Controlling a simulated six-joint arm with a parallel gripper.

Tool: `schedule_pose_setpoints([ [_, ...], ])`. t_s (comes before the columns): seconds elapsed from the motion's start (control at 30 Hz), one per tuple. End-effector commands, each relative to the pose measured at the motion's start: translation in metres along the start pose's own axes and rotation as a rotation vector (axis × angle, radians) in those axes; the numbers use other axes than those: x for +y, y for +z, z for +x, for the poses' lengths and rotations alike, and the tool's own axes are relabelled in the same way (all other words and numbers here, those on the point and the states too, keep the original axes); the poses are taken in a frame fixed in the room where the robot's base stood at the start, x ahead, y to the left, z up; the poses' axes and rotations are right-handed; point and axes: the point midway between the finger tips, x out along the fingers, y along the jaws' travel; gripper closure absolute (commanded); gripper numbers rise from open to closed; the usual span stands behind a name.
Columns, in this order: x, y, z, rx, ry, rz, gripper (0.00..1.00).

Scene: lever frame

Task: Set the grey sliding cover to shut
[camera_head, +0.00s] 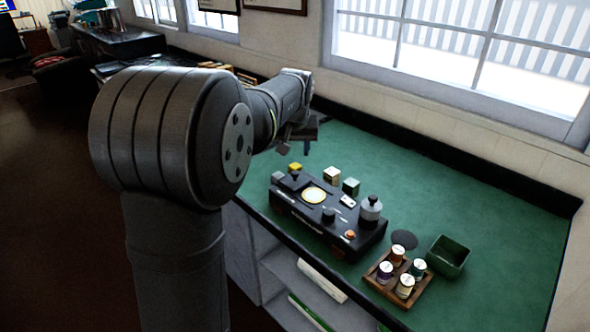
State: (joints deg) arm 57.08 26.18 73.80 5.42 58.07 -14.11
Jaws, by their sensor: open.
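A black box-shaped device (290,207) stands on the green bench top. A pale yellow round disc (314,195) shows uncovered on its top. A dark part with a small knob (295,177) sits just left of the disc; it may be the grey sliding cover, but it is too small to be sure. My gripper (297,145) is open and empty, above the bench beyond the device's left end, apart from it. My arm partly hides the gripper's base.
A grey cylinder (371,208), a black knob (328,215) and an orange button (350,235) are on the device's right part. Small blocks (351,186) stand behind it. A wooden tray (380,284) of jars and a green bin (449,256) stand right.

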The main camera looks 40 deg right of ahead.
Motion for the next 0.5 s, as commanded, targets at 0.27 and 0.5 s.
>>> schedule_pose_setpoints([
  [0.27, 0.000, 0.001, 0.063, -0.003, -0.001, 0.001, 0.55],
  [0.5, 0.000, 0.000, 0.098, -0.001, 0.000, 0.001, 0.55],
])
